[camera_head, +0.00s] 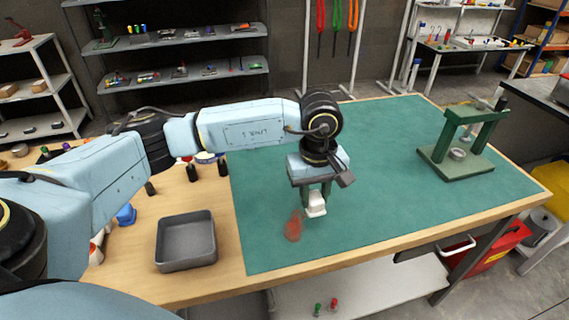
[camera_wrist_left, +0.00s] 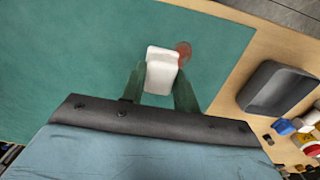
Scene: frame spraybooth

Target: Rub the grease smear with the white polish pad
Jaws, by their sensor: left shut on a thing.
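The white polish pad (camera_head: 316,204) is held between the fingers of my left gripper (camera_head: 314,192), close above or on the green mat. It also shows in the left wrist view (camera_wrist_left: 161,70) between the two green fingers (camera_wrist_left: 158,82). The reddish-brown grease smear (camera_head: 293,226) lies on the mat just left of and nearer than the pad. In the left wrist view the smear (camera_wrist_left: 184,50) shows at the pad's upper right edge, partly hidden by it. I cannot tell whether the pad touches the mat. My right gripper is not in view.
The green mat (camera_head: 390,150) is mostly clear. A grey tray (camera_head: 186,243) stands left of the mat on the wooden table, with small bottles and a blue object (camera_head: 126,215) near it. A green press-like stand (camera_head: 457,163) is at the right.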

